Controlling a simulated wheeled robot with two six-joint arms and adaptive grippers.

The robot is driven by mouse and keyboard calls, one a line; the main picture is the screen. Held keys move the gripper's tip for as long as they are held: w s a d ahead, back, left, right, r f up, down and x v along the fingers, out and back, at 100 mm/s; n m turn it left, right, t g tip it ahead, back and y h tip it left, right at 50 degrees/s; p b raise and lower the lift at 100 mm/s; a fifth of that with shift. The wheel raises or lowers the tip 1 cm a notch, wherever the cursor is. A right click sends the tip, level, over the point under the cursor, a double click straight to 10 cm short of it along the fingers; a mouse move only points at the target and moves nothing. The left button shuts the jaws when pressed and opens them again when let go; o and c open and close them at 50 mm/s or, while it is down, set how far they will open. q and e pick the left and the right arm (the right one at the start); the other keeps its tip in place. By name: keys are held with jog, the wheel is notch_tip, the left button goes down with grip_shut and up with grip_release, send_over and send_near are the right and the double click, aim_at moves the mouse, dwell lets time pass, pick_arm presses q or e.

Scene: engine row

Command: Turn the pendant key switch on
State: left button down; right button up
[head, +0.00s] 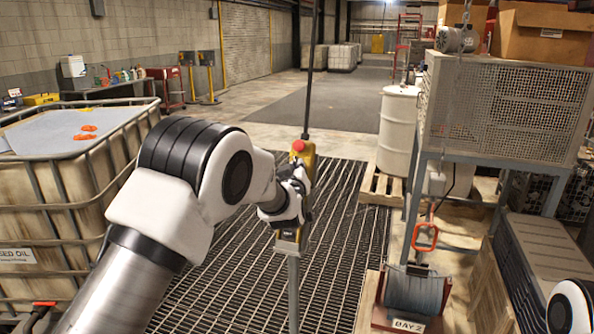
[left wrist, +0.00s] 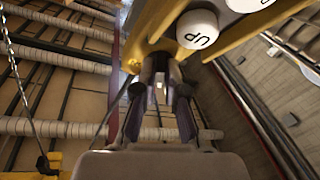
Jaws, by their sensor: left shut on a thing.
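The yellow pendant (head: 307,160) with a red button (head: 298,146) on top hangs upright from a black cable in the middle of the head view. My left gripper (head: 300,186) is at its face and hides much of its middle. In the left wrist view the pendant (left wrist: 228,42) runs across the top, with a white button marked UP (left wrist: 197,30) close by. There my left gripper (left wrist: 160,98) is shut on a small pale piece (left wrist: 160,88), seemingly the key of the switch. Its turned angle is hard to tell. My right gripper is out of view.
A caged oil tank (head: 70,215) stands at the left. A mesh cage (head: 500,110) on a stand and a white drum (head: 398,130) are at the right. A red-handled device (head: 418,285) marked BAY 2 is lower right. Grated floor (head: 350,240) lies open around the pendant.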

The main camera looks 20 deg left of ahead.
pick_arm(q)
jog(key=m+h+b, duration=0.1)
jog(key=m, duration=0.1)
jog(key=m+h+b, duration=0.1)
jog(key=m+b, duration=0.1)
jog(key=m+h+b, duration=0.1)
jog(key=b, duration=0.1)
jog(key=shift+a+f+m+t, duration=0.3)
jog(key=shift+f+m+t, duration=0.1)
jog(key=shift+a+m+h+b, duration=0.1)
jog(key=shift+m+h+b, duration=0.65)
jog(key=shift+m, duration=0.45)
jog(key=m, duration=0.1)
jog(key=m+h, duration=0.1)
jog(key=m, duration=0.1)
jog(key=shift+a+r+m+h, duration=0.15)
jog(key=shift+r+m+h, duration=0.1)
jog(key=shift+m+h, duration=0.1)
jog(key=shift+a+r+m+g+h, duration=0.1)
jog(key=shift+m+g+h, duration=0.5)
jog(key=shift+m+h, duration=0.85)
jog(key=shift+m+y, duration=0.35)
jog(key=shift+m, duration=0.15)
jog(key=c, duration=1.2)
grip_release()
jog(key=shift+c, duration=0.2)
